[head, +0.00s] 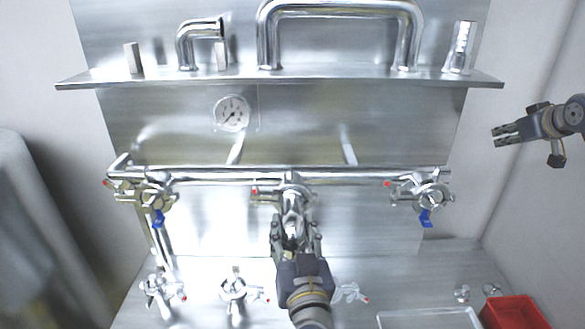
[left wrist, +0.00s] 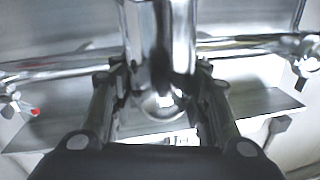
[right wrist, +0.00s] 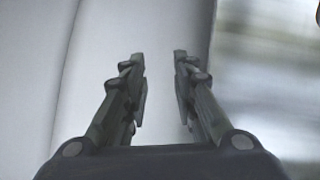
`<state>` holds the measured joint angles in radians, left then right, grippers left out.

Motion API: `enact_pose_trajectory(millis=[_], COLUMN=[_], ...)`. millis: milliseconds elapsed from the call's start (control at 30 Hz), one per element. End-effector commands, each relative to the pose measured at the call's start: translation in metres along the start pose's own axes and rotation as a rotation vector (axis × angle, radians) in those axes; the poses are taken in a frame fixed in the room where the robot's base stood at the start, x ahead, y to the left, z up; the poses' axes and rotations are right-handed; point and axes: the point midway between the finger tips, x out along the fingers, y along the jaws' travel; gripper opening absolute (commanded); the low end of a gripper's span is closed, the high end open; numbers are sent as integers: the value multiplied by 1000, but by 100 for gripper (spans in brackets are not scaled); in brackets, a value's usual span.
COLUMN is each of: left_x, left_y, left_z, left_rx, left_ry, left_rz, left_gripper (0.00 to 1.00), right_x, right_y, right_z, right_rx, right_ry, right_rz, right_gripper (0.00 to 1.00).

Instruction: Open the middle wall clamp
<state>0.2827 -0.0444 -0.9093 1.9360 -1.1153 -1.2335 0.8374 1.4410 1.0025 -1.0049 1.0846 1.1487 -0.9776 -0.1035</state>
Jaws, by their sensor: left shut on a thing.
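The middle wall clamp (head: 290,193) sits on the horizontal pipe in the head view and has a red-tipped handle (head: 256,192) to its left. A short shiny pipe piece (head: 292,222) comes from this clamp toward me. My left gripper (head: 296,238) is shut on that pipe piece, just below the clamp. In the left wrist view the pipe piece (left wrist: 160,60) stands between the two fingers and partly hides what is behind it. My right gripper (head: 497,135) is open and empty at the far right, away from the clamps. Its fingers are apart in the right wrist view (right wrist: 160,58).
Left (head: 157,190) and right (head: 432,193) wall clamps with blue handles flank the middle one. Loose clamps (head: 234,289) lie on the steel surface below. A red bin (head: 515,312) and a clear tray (head: 430,319) are at the lower right. A shelf (head: 290,77) runs above.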

Motion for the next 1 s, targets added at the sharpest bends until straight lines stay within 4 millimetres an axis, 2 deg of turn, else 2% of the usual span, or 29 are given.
enact_pose_trajectory(millis=[33,100,267,400,600,733,800,833,900,1000], left_x=[0,0,0,0,0,0,0,0,0,0], left_y=[-1,-1,-1,-1,-1,-1,-1,-1,0,0], left_z=[0,0,0,0,0,0,0,0,0,0], left_rx=[0,0,0,0,0,0,0,0,0,0], left_ry=[-1,-1,-1,-1,-1,-1,-1,0,0,0], left_rz=[-2,-3,-3,-3,-3,-3,-3,-3,-2,-1], left_gripper=[2,2,2,2,2,2,2,2,2,2], right_x=[-14,-32,-79,-127,-200,-245,-268,-278,-278,-272], right_y=[2,3,3,1,-3,-9,-23,-38,-72,-108], right_z=[-22,-45,-94,-134,-180,-202,-214,-221,-224,-224], right_rx=[-37,-97,-241,-376,-572,-685,-739,-758,-738,-684], right_ry=[14,22,50,84,143,182,196,193,150,97], right_rz=[-9,-25,-63,-98,-140,-161,-184,-204,-249,-286], right_gripper=[26,26,26,26,26,26,26,26,26,26])
